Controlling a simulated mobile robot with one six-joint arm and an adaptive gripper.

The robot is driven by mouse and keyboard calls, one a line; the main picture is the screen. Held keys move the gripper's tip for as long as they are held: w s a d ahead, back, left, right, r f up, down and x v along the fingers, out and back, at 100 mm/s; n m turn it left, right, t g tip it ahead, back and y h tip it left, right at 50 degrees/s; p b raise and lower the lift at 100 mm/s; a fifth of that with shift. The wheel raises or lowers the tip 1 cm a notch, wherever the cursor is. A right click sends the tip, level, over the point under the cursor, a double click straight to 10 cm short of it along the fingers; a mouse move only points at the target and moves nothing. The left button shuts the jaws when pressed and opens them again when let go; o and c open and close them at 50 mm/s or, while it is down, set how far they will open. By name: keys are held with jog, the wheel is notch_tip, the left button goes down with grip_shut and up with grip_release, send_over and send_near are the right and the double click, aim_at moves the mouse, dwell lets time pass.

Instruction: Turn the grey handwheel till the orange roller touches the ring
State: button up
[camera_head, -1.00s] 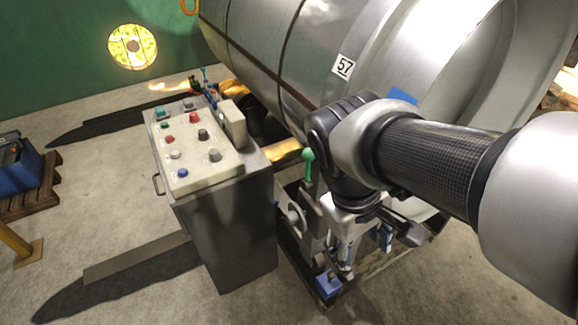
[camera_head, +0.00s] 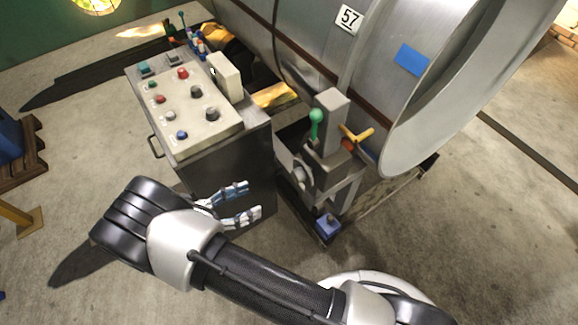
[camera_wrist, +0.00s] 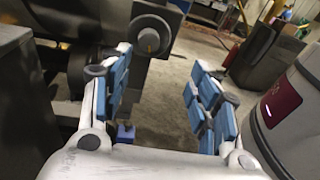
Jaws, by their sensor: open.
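The grey handwheel (camera_head: 299,173) is a small round disc on the left side of a grey stand. In the wrist view a round grey knob-like wheel (camera_wrist: 151,38), apparently the same handwheel, lies ahead near the left fingertip. A small orange-red part (camera_head: 347,144), likely the roller, sits on the stand beside the big silver ring (camera_head: 398,150). I cannot tell whether it touches the ring. My gripper (camera_head: 252,200) is open and empty, its blue-padded fingers pointing at the stand from the left. It also shows in the wrist view (camera_wrist: 160,62).
A control cabinet (camera_head: 225,165) with several buttons stands just behind my gripper. A green-knobbed lever (camera_head: 316,117) and a yellow handle (camera_head: 358,134) rise from the stand. A blue block (camera_head: 327,227) is at its foot.

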aim_at(294, 178)
jog(key=w+d+f, duration=0.1)
jog(key=w+d, duration=0.2)
jog(key=d, duration=0.1)
jog(key=w+d+n+t, duration=0.1)
jog(key=w+d, duration=0.1)
jog(key=d, duration=0.2)
jog(key=w+d+f+n+t, duration=0.1)
jog(key=w+d, duration=0.2)
jog(key=d, duration=0.1)
jog(key=shift+w+d+f, duration=0.3)
jog(key=shift+w+f, duration=0.05)
jog(key=shift+c, duration=0.5)
jog(key=c, duration=0.9)
jog(key=shift+b, duration=0.35)
jog(key=shift+c, duration=0.3)
